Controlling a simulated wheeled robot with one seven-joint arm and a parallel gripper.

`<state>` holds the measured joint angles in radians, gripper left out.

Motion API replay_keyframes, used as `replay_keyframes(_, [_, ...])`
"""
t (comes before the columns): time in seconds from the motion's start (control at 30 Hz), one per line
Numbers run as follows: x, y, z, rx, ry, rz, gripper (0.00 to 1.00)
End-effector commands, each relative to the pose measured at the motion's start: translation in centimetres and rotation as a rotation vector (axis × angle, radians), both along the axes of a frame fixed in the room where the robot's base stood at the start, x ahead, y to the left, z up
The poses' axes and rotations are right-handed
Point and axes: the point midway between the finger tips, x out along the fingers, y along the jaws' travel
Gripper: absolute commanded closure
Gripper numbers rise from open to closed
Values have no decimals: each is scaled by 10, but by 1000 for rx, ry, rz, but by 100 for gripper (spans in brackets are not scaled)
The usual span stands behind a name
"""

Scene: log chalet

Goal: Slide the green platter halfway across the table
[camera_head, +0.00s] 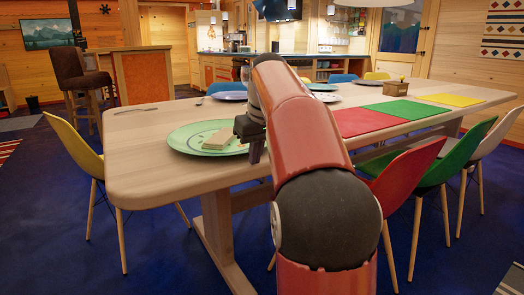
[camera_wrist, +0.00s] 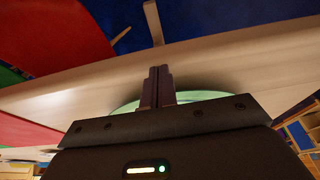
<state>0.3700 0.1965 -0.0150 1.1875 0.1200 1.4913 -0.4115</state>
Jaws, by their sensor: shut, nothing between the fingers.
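The green platter (camera_head: 184,143) lies flat near the left end of the wooden table (camera_head: 150,178). A pale beige block (camera_head: 211,138) rests on it. My gripper (camera_head: 254,156) points down at the platter's right edge, with its fingers shut and empty. In the wrist view the shut fingers of my gripper (camera_wrist: 159,70) stand in front of the platter (camera_wrist: 210,95), which shows as a thin green band behind them. I cannot tell whether the fingertips touch the platter. My arm hides part of the table to the right.
Red (camera_head: 364,121), green (camera_head: 406,109) and yellow (camera_head: 450,100) placemats lie along the right part of the table. Blue plates (camera_head: 229,96) and a small plant box (camera_head: 395,88) stand toward the back. A fork (camera_head: 136,111) lies at the left. Chairs (camera_head: 405,172) line the near side.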

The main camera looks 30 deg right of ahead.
Motion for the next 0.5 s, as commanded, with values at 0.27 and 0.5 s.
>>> replay_keyframes(0.27, [15, 1, 1, -1, -2, 0, 100])
replay_keyframes(0.5, [15, 1, 1, -1, -1, -1, 100])
